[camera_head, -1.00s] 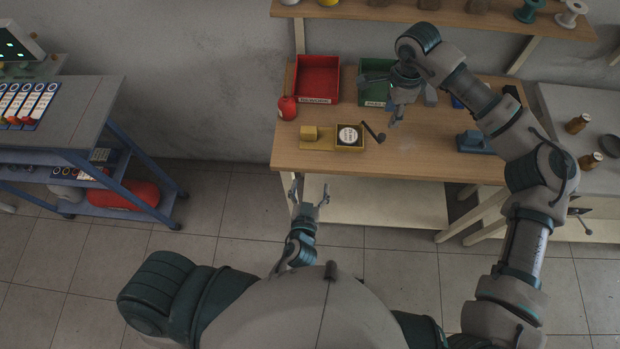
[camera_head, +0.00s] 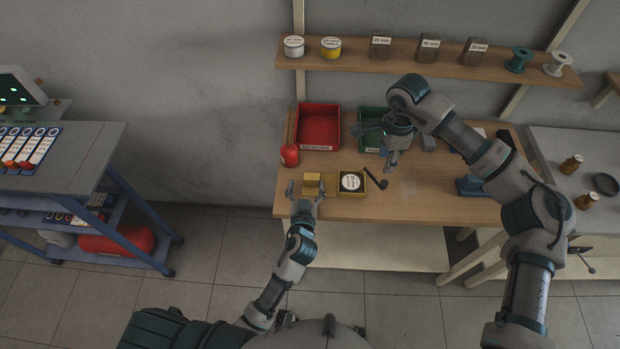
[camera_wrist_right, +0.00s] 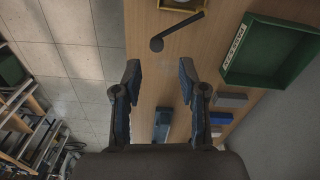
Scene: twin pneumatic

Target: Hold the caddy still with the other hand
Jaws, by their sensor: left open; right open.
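The caddy (camera_head: 337,193) is a low yellow tray on the front left of the wooden bench. A yellow block (camera_head: 312,180) stands at its left end, and a round white-labelled piece (camera_head: 351,182) sits in its right compartment. My left gripper (camera_head: 305,188) is open at the caddy's left end, its fingers on either side of the block; I cannot tell whether they touch it. My right gripper (camera_head: 378,150) is open and empty above the bench, right of the caddy. It also shows open in the right wrist view (camera_wrist_right: 160,72), where only the caddy's edge (camera_wrist_right: 182,8) shows at the top.
A dark spoon-like tool (camera_head: 375,179) lies just right of the caddy. A red bin (camera_head: 318,125), a green bin (camera_head: 371,143) and a red rounded bottle (camera_head: 290,155) stand behind. A blue device (camera_head: 473,186) sits further right. Bench between tool and device is clear.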

